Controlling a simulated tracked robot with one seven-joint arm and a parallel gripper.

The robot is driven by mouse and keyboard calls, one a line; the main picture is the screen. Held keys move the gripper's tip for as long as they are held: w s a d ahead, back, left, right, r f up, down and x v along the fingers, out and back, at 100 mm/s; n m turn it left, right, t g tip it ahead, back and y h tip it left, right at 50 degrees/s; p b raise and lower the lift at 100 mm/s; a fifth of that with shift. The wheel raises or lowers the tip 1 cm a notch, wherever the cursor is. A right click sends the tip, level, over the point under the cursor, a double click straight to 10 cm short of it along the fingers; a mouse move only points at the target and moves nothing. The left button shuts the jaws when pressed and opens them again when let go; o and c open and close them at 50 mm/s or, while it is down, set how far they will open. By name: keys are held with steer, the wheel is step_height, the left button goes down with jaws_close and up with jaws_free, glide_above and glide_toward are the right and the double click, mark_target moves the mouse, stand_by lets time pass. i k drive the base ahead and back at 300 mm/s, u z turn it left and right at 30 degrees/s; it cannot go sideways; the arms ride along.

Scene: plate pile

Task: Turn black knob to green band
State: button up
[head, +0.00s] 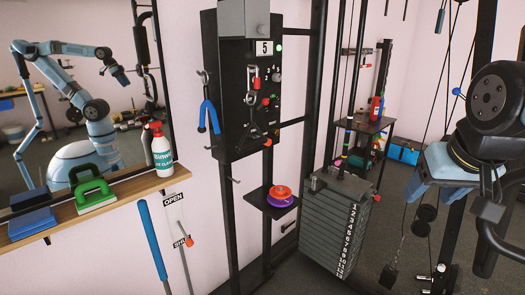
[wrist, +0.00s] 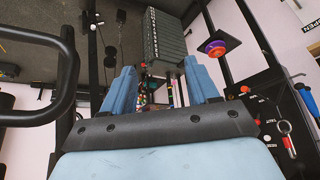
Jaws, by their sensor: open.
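In the head view, a black panel (head: 240,90) stands on a dark rack, with a display reading 5 and a lit green lamp (head: 278,47). A small dark round knob (head: 275,77) sits on its right side below the lamp. I cannot make out a green band around it. In the wrist view the panel (wrist: 268,118) appears at the right, rotated, and I cannot pick out the knob there for certain. My gripper (wrist: 159,66) shows two blue fingers spread wide with nothing between them, apart from the panel.
Carabiners (head: 253,82) and a blue-handled tool (head: 208,115) hang on the panel. Below are a small shelf with coloured discs (head: 281,195) and a numbered weight stack (head: 334,222). At left, a wooden shelf (head: 100,205) holds a spray bottle (head: 161,150). Cables and posts stand at right.

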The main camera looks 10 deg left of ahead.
mark_target(276, 106)
steer(key=k, duration=0.65)
steer(key=u, duration=0.45)
steer(key=i, duration=1.55)
steer(key=z, duration=0.45)
